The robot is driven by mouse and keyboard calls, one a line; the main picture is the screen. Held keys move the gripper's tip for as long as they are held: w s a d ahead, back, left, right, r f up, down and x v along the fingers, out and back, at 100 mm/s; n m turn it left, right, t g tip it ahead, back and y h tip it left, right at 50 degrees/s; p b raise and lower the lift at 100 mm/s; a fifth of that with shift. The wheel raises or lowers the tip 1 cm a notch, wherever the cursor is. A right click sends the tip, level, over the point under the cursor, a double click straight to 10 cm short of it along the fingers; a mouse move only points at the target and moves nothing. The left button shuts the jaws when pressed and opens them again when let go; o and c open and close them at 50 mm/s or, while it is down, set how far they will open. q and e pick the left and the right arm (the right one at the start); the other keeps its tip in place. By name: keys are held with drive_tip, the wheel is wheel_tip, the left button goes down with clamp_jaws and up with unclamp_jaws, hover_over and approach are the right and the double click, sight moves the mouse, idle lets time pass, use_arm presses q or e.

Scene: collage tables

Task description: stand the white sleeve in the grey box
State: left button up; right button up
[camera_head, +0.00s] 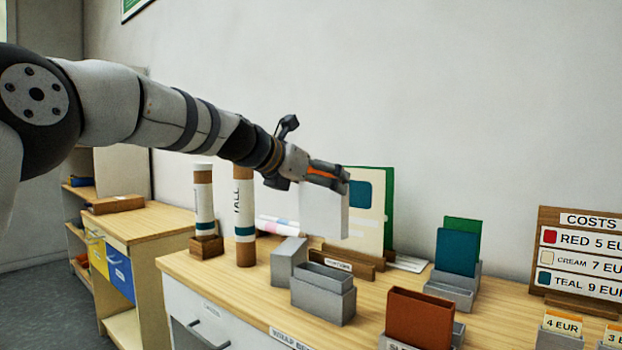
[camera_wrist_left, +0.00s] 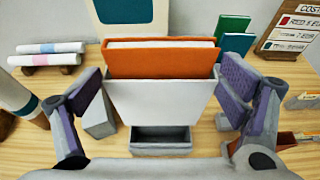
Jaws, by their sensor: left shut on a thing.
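The white sleeve (camera_head: 325,215) hangs upright from my left gripper (camera_head: 325,176), above the table. In the left wrist view the sleeve (camera_wrist_left: 160,101) sits between the two purple finger pads of my left gripper (camera_wrist_left: 165,92). An orange booklet with pale pages (camera_wrist_left: 160,61) sticks up out of the sleeve's top. The grey box (camera_head: 322,297) stands on the table below the sleeve, open and empty as far as I see. In the left wrist view the grey box (camera_wrist_left: 160,146) shows just beyond the sleeve's lower edge, partly hidden by it. My right gripper is out of view.
A plain grey block (camera_head: 288,262) stands left of the grey box. Cardboard tubes (camera_head: 245,220) stand further left. A cream board (camera_head: 352,205) leans in a wooden stand behind. Grey holders with teal (camera_head: 456,252) and rust-red (camera_head: 418,315) cards stand to the right.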

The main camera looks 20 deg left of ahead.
sight(319, 216)
use_arm(q)
wheel_tip(319, 216, down, 6)
drive_tip(key=shift+w+f+b, duration=0.1)
drive_tip(key=shift+f+b, duration=0.15)
drive_tip(key=shift+b, duration=0.2)
drive_tip(key=shift+f, duration=0.35)
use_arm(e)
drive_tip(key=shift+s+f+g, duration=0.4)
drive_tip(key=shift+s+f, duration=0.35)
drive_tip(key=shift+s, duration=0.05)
use_arm(q)
drive_tip(key=shift+r, duration=0.1)
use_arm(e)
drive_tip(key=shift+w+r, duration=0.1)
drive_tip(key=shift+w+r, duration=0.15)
